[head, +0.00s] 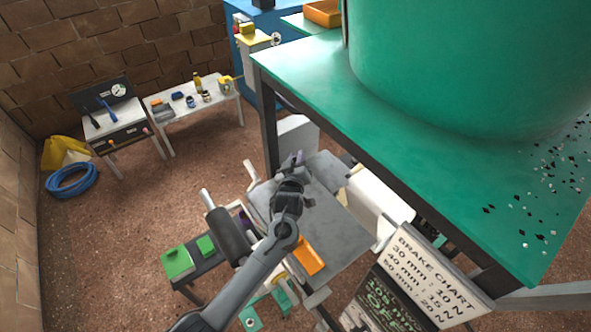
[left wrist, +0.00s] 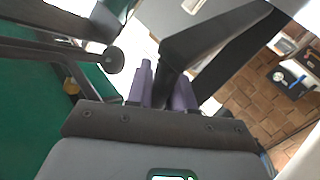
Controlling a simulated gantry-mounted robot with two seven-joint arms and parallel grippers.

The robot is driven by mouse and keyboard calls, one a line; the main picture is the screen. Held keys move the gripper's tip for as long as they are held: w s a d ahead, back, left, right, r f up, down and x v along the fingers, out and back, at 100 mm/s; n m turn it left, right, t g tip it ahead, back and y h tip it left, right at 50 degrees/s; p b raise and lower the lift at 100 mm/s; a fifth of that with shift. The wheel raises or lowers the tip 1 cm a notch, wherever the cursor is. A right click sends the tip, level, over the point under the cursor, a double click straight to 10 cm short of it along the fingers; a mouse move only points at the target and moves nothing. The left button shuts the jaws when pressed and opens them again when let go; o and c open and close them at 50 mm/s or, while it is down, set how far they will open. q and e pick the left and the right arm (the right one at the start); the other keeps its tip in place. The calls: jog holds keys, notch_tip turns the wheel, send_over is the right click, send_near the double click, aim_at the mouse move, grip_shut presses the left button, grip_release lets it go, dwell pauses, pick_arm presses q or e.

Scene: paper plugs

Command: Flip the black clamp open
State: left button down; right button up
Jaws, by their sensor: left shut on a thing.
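My left gripper (head: 296,158) reaches over the grey machine table next to the tall green table. In the left wrist view its purple fingers (left wrist: 164,92) are shut on a black bar, which I take to be the black clamp (left wrist: 220,42). The bar rises from between the fingers and bends away to the upper right. In the head view my gripper and arm hide the clamp, so I cannot tell its angle there. My right gripper is not in view.
The green table (head: 310,85) with a huge green drum (head: 460,60) stands close on the right. The grey machine table (head: 335,215) carries an orange tray (head: 308,256). A brake chart sign (head: 433,270) stands at lower right. A black knob (left wrist: 112,60) is near the fingers.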

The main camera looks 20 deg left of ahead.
pick_arm(q)
jog(key=w+a+g+p, duration=0.1)
jog(key=w+a+r+n+g+h+p, duration=0.1)
jog(key=a+r+n+p, duration=0.1)
jog(key=a, duration=0.1)
jog(key=shift+w+a+g+h+p, duration=0.1)
jog(key=shift+w+g+h+p, duration=0.2)
jog(key=shift+w+g, duration=0.1)
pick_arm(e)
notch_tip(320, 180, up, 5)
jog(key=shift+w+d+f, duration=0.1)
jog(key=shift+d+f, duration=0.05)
pick_arm(q)
jog(key=c, duration=1.1)
grip_release()
jog(key=shift+w, duration=0.1)
